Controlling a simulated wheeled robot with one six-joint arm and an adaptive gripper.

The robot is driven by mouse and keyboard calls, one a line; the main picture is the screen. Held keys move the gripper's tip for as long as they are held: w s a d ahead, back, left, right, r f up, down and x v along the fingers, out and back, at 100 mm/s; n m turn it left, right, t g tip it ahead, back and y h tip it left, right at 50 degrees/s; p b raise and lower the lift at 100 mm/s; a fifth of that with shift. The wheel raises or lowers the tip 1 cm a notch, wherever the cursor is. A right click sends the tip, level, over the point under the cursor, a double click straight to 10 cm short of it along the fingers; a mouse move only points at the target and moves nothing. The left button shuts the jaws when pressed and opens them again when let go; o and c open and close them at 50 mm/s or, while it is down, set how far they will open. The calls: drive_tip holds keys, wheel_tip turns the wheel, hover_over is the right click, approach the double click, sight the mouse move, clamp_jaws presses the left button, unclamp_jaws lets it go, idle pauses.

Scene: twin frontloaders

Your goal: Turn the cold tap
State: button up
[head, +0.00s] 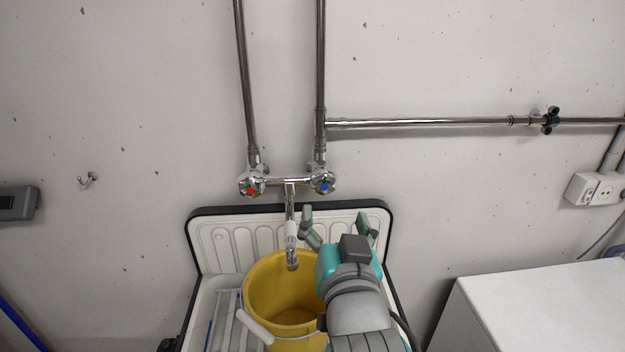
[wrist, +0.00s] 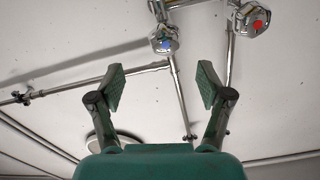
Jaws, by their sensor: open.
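The cold tap (head: 323,182) is a chrome knob with a blue mark, on the right side of the wall mixer. It also shows in the wrist view (wrist: 164,40), above the gap between my fingers. The hot tap (head: 251,182) with a red mark is to its left in the head view. My gripper (head: 336,222) is open and empty, just below the cold tap in the head view. Its two green fingers stand apart and I see no contact with the knob. The spout (head: 291,240) hangs from the mixer, left of my gripper.
A yellow bucket (head: 268,285) stands in the white sink (head: 215,232) under the spout, partly hidden by my arm. Pipes (head: 430,123) run up the wall and to the right. A white appliance top (head: 550,310) is at the lower right.

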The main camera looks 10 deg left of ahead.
sight(325, 186)
drive_tip(key=x, duration=1.1)
drive_tip(key=shift+s+a+r, duration=0.1)
drive_tip(key=shift+a+r, duration=0.15)
drive_tip(key=shift+r, duration=0.05)
drive_tip(key=c, duration=1.2)
